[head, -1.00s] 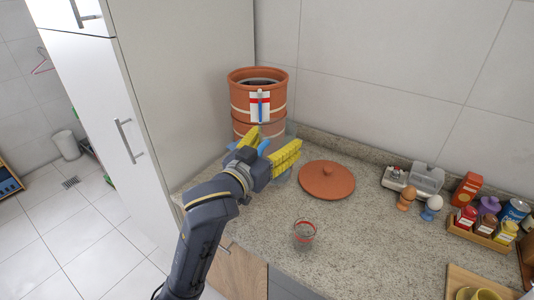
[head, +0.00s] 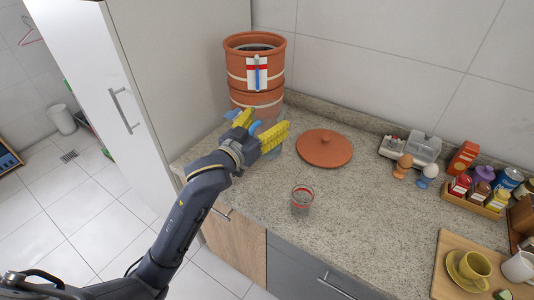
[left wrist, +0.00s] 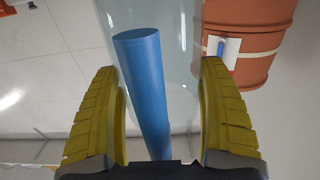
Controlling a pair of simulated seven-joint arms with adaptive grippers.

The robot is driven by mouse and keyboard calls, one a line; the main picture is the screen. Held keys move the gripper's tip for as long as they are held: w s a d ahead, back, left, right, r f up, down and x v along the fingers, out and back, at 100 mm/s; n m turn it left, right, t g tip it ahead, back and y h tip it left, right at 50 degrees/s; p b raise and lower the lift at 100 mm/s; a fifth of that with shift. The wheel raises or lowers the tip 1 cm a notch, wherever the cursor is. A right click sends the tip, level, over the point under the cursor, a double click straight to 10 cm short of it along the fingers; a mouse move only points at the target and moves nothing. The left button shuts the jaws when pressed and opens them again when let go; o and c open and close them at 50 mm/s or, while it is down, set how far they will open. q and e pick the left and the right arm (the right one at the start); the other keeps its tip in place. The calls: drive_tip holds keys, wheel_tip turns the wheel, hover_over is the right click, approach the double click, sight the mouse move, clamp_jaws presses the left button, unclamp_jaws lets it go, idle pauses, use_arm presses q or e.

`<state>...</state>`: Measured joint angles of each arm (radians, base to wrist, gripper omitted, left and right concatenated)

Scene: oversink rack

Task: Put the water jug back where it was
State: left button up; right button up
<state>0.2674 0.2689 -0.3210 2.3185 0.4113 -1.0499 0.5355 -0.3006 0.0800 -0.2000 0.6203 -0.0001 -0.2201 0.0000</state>
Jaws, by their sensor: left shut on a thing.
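My left gripper (head: 262,133), with yellow ribbed fingers, is shut on the clear water jug with a blue handle (left wrist: 150,90). In the left wrist view the handle stands between the fingers, and the clear jug body (left wrist: 183,50) is behind it. In the head view the gripper hides most of the jug, and I cannot tell whether its base touches the counter. A terracotta water filter (head: 240,70) stands just behind the gripper, its top open; it also shows in the left wrist view (left wrist: 262,50). My right gripper is not in view.
The round terracotta lid (head: 324,150) lies on the counter (head: 370,215), right of the filter. A red-rimmed glass (head: 302,200) stands nearer the front. Eggs, an egg box (head: 412,148) and a spice tray (head: 478,197) are farther right. A tall cabinet (head: 185,80) borders the left.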

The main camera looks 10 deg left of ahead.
sight(267, 153)
use_arm(q)
drive_tip(key=shift+f, duration=5.6)
drive_tip(key=o, duration=1.6)
drive_tip(key=shift+f, duration=0.15)
drive_tip(key=shift+c, duration=0.2)
drive_tip(key=v, duration=1.2)
